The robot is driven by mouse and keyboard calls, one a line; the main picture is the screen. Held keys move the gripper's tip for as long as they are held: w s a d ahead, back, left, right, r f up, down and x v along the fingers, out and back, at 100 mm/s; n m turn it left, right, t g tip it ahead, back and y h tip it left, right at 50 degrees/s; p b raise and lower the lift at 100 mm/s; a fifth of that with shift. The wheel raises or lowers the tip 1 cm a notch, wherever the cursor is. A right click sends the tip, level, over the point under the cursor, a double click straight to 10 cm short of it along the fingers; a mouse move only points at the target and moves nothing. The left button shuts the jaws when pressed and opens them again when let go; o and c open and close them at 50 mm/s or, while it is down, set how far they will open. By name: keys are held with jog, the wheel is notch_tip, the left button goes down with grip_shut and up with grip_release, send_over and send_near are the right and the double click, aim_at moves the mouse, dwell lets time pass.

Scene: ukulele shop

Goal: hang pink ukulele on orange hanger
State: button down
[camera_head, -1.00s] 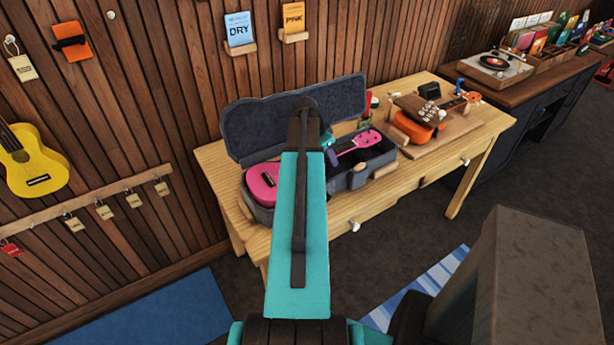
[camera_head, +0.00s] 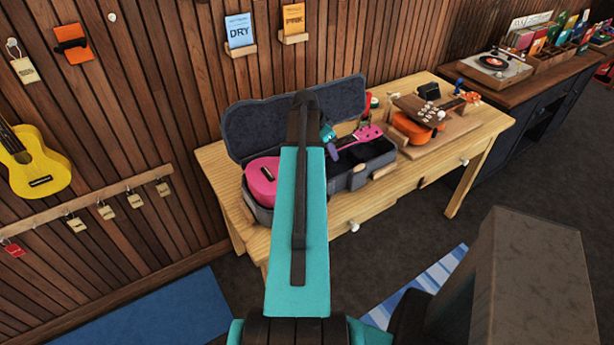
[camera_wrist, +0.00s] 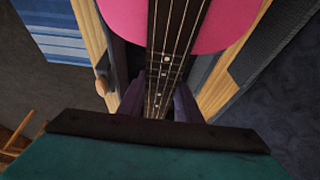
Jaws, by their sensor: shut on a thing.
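The pink ukulele (camera_head: 262,181) is at the open grey case (camera_head: 378,155) on the wooden table, its body at the left and its headstock to the right. My arm hides its middle. My gripper (camera_head: 338,143) is shut on the ukulele's neck. In the wrist view the fingers (camera_wrist: 158,103) stand on either side of the strung neck, with the pink body (camera_wrist: 215,22) beyond them. The orange hanger (camera_head: 72,42) is on the plank wall at the upper left, with a dark holder at its front and nothing hanging on it.
A yellow ukulele (camera_head: 33,165) hangs on the wall below the orange hanger. A rail with tags (camera_head: 90,205) runs beneath. The case lid (camera_head: 250,125) stands open. An orange ukulele (camera_head: 415,128) lies on the table's right part. Floor left of the table is clear around a blue mat (camera_head: 165,310).

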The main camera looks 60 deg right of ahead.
jog(key=shift+r+p, duration=0.4)
jog(key=shift+r, duration=0.75)
jog(key=shift+r+p, duration=1.15)
jog(key=shift+r, duration=1.2)
jog(key=shift+s, duration=0.1)
dwell(0.3)
